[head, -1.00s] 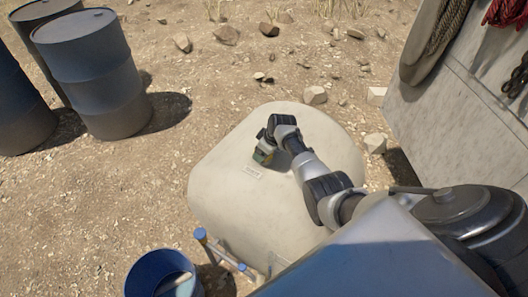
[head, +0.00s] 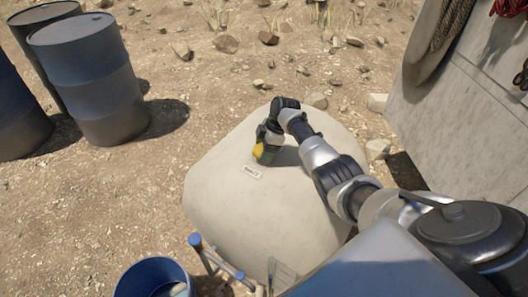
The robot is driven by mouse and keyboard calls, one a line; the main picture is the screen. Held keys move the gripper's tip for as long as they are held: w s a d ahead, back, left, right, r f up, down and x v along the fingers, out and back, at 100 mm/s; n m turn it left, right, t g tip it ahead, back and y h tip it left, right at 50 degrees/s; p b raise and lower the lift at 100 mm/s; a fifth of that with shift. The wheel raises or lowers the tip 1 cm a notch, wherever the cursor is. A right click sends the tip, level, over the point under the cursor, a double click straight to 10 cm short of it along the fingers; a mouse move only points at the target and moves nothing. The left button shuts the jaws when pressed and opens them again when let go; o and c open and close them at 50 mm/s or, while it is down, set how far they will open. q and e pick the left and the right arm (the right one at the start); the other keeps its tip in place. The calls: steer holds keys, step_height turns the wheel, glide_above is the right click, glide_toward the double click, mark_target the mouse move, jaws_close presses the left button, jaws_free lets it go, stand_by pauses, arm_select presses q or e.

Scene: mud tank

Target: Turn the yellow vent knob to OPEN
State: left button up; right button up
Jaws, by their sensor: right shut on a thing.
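The yellow vent knob (head: 259,149) shows as a small yellow patch on top of the pale tank (head: 225,195). My right gripper (head: 265,153) is over it, pointing down, and is shut on the knob. The gripper and wrist cover much of the knob, so which way it is turned cannot be told. A small white label (head: 251,172) lies on the tank just in front of the knob; its lettering is too small to read. My left gripper is not in view.
A blue bucket (head: 127,284) stands at the bottom left, by a blue-capped pipe (head: 196,243) at the tank's front. Blue-grey drums (head: 90,80) stand at the upper left. A grey panel (head: 470,110) with hanging ropes is at the right. Stony ground lies behind the tank.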

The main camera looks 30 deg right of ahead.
steer(key=shift+r+n, duration=0.1)
steer(key=shift+n, duration=0.2)
steer(key=o, duration=0.9)
steer(key=v, duration=1)
steer(key=shift+d+r+b, duration=0.2)
steer(key=shift+r+b, duration=0.1)
